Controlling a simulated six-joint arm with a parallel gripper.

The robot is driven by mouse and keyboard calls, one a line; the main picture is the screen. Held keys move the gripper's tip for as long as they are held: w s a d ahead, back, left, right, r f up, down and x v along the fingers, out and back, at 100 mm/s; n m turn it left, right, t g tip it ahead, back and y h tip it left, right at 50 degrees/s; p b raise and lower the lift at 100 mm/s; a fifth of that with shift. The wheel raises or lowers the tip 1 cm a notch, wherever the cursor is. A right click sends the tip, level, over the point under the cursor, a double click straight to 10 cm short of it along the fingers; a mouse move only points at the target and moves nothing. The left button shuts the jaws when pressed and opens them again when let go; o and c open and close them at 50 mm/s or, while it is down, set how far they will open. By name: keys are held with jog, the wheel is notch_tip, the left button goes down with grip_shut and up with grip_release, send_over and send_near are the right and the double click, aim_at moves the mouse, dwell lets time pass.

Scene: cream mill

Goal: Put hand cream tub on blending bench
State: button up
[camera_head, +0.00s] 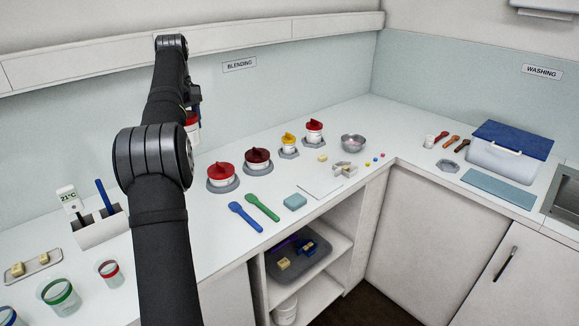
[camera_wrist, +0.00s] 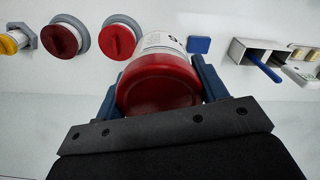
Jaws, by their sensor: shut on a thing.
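A white tub with a dark red lid (camera_wrist: 158,80), which I take to be the hand cream tub, is gripped between the blue fingers of my gripper (camera_wrist: 158,92). Its printed label is only partly visible. In the head view a small part of the tub (camera_head: 193,128) shows behind my arm, which hides most of it and most of my gripper. The tub appears raised above the white blending bench (camera_head: 225,228), below the BLENDING sign (camera_head: 239,65).
Red-lidded (camera_head: 224,175), dark-red-lidded (camera_head: 257,162) and yellow-lidded (camera_head: 289,142) containers stand on grey bases. Blue (camera_head: 245,216) and green (camera_head: 263,208) spoons lie in front. Bare counter shows near the front edge.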

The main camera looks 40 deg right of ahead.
jog(key=s+d+m, duration=0.3)
jog(key=s+d, duration=0.7)
jog(key=d, duration=0.3)
jog(key=s+d+m, duration=0.3)
jog(key=s+d, duration=0.8)
jog(key=d, duration=0.1)
notch_tip(320, 180, down, 11)
jog(key=w, duration=0.1)
jog(key=shift+w+a+f, duration=0.5)
jog(key=shift+w+f, duration=1.35)
jog(key=shift+w+a+f, duration=0.45)
jog(key=shift+w+f, duration=1.35)
jog(key=shift+w, duration=0.1)
jog(key=shift+w+a+f, duration=0.5)
jog(key=shift+w+f, duration=1.35)
jog(key=shift+f, duration=0.15)
jog(key=o, duration=1.1)
